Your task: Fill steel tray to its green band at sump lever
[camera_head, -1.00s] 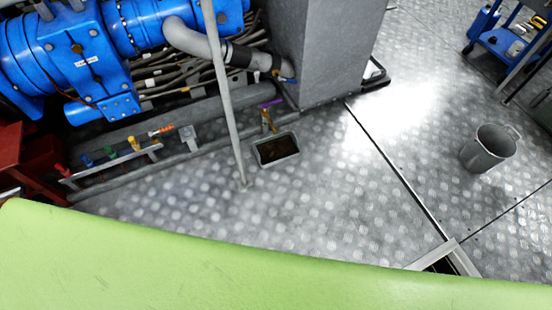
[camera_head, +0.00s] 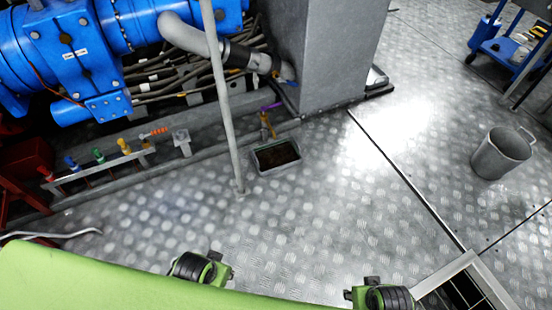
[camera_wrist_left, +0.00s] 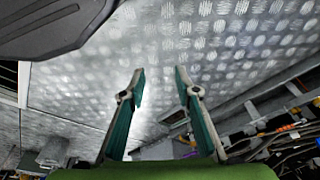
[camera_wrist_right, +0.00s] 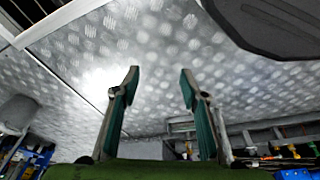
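The steel tray (camera_head: 281,170) stands on the floor beside the grey cabinet, with dark brown liquid inside. Its green band cannot be made out. A brass valve (camera_head: 267,124) with a purple lever (camera_head: 271,106) sits at the tray's back edge. My left gripper (camera_wrist_left: 160,76) is open and empty in the left wrist view, with bare floor beyond its fingers. My right gripper (camera_wrist_right: 159,77) is open and empty in the right wrist view. In the head view, green and black parts of both arms show low in front, well short of the tray.
A grey pole (camera_head: 222,95) rises left of the tray. Several coloured levers (camera_head: 98,155) line a rail at left, below blue machinery (camera_head: 75,55). A grey bucket (camera_head: 502,152) and blue cart (camera_head: 500,45) stand right. A floor opening (camera_head: 465,290) lies lower right. The middle floor is clear.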

